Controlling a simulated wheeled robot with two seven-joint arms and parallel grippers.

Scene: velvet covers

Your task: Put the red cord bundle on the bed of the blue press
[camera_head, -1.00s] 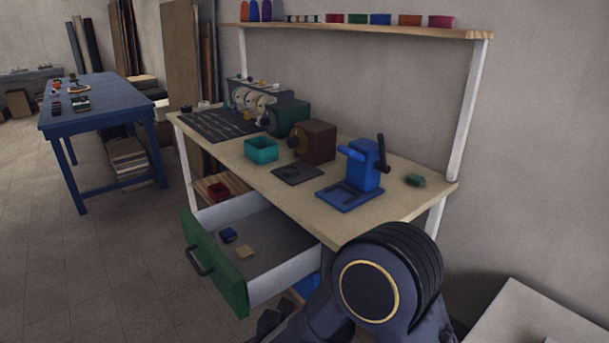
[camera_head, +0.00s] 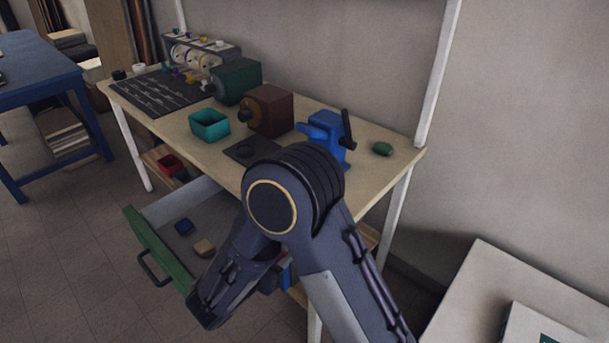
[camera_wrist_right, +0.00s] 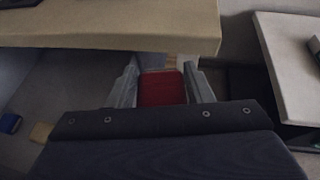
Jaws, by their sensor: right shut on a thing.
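The red cord bundle (camera_wrist_right: 162,88) shows in the right wrist view as a flat red shape between the two grey fingers. My right gripper (camera_wrist_right: 163,72) is shut on it, close to the worktable's edge. In the head view my right arm bends across the middle and its fingers are hidden. The blue press (camera_head: 327,132) stands upright on the worktable near its right end, with a dark lever on its right side. Its bed is hidden behind my arm in the head view. My left gripper is in neither view.
The worktable (camera_head: 375,180) also bears a green lump (camera_head: 383,148), a brown box-shaped machine (camera_head: 270,110) and a teal bin (camera_head: 209,125). A green-fronted drawer (camera_head: 158,250) stands open with a blue and a tan piece inside. A pale surface (camera_head: 460,300) lies at the lower right.

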